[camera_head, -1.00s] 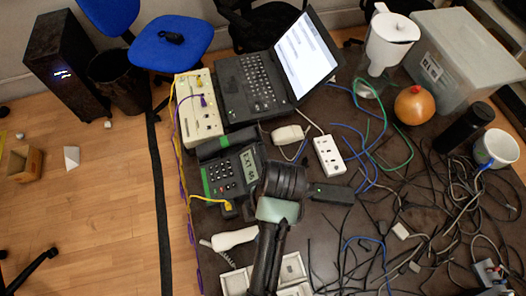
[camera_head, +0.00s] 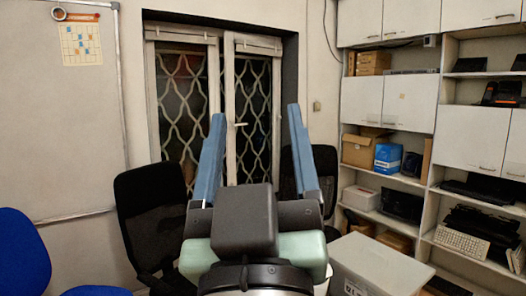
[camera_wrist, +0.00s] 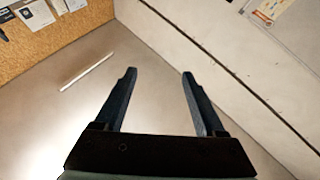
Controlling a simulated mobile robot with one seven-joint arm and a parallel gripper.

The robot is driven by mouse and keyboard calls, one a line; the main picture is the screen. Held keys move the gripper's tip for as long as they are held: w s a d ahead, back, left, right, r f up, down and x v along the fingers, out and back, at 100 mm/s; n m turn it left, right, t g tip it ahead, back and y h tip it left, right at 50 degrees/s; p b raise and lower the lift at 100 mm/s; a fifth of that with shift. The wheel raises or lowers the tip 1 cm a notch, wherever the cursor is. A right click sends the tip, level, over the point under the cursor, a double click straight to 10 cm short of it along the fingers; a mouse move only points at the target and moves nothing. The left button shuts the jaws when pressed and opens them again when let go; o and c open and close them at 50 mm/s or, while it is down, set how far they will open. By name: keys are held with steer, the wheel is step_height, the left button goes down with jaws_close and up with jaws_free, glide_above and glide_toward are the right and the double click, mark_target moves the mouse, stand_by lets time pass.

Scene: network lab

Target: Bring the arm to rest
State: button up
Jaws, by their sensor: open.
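My gripper (camera_head: 254,150) is raised in the middle of the head view, in front of the barred window. Its two blue fingers point up and stand wide apart, with nothing between them. In the wrist view my gripper (camera_wrist: 158,88) is also open and empty, facing a pale, plain surface. No object touches the fingers in either view. The table is not visible in the head view, apart from what may be hidden behind my arm.
Black chairs (camera_head: 150,215) stand behind my gripper, and a blue chair (camera_head: 20,255) is at the left. A grey plastic box (camera_head: 375,268) is at the lower right. Shelves (camera_head: 400,185) line the right wall. A whiteboard (camera_head: 65,130) hangs left. The wrist view shows a corkboard (camera_wrist: 45,40).

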steer(key=s+r+m+t, duration=0.2)
steer(key=s+r, duration=0.2)
steer(key=r, duration=0.1)
steer(key=shift+s+d, duration=0.35)
steer(key=shift+f, duration=0.1)
